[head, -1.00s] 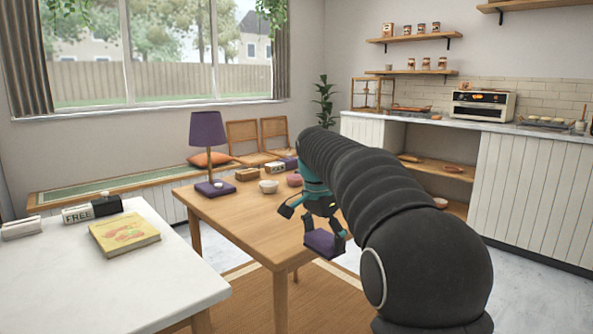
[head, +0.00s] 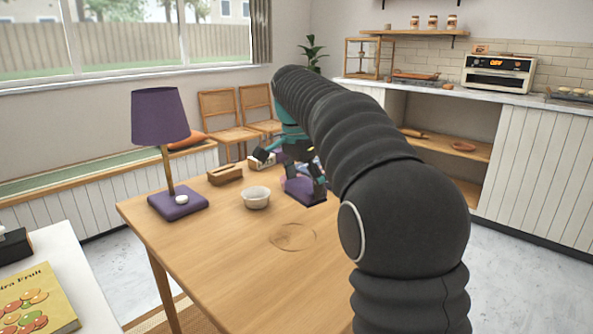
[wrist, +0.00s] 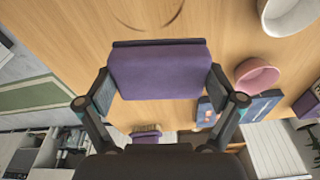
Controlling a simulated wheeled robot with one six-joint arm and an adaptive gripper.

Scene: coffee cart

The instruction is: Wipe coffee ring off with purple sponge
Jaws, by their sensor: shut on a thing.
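The purple sponge (wrist: 160,72) is held between both fingers of my gripper (wrist: 160,92) in the wrist view. In the head view, my gripper (head: 304,180) is shut on the sponge (head: 303,190) and holds it over the wooden table (head: 200,262). The coffee ring (head: 293,237) is a thin brown circle on the tabletop, nearer the front than the sponge. Part of the ring (wrist: 150,22) shows at the top of the wrist view, apart from the sponge.
A white bowl (head: 256,197) stands left of the sponge. A pink bowl (wrist: 257,75) and a blue box (wrist: 252,104) lie near the gripper. Clear tabletop surrounds the ring.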

